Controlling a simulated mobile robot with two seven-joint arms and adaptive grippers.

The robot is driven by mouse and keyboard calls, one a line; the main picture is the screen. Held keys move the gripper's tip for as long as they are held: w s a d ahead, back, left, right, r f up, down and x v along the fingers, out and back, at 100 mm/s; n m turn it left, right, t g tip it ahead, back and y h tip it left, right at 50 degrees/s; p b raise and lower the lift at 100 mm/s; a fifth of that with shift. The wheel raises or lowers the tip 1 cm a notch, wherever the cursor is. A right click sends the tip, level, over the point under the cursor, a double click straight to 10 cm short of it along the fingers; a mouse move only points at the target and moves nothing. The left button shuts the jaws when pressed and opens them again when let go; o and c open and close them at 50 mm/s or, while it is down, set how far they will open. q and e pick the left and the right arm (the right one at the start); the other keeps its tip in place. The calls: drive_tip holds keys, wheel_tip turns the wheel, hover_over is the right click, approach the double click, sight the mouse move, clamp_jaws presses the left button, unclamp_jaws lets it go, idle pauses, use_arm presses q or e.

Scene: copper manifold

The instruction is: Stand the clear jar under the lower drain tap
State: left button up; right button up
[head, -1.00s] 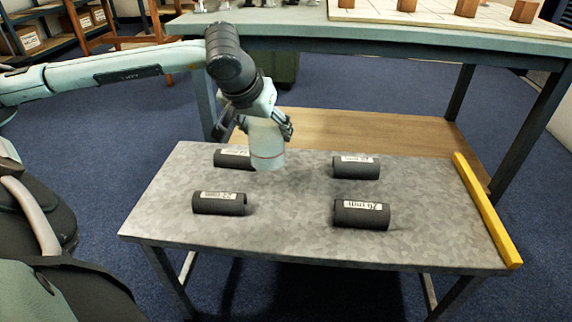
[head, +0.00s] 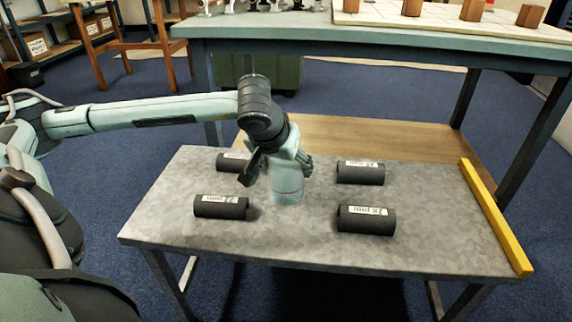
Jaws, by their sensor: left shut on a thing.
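My left gripper (head: 281,165) is shut on the jar from above, and the jar looks about upright. It is over the middle of the grey metal-topped table (head: 300,240), among the black tubes. I cannot tell whether its base touches the table top. No drain tap can be made out in the head view. My right gripper is not in view.
Black labelled half-tubes (head: 220,207) lie around the jar, including one at front right (head: 366,219) and one at back right (head: 360,173). A yellow bar (head: 496,218) edges the table's right side. Behind stands a taller bench (head: 400,46) with a tiled board and wooden blocks.

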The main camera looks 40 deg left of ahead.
use_arm(q)
drive_tip(key=o, duration=1.2)
drive_tip(key=shift+c, duration=0.2)
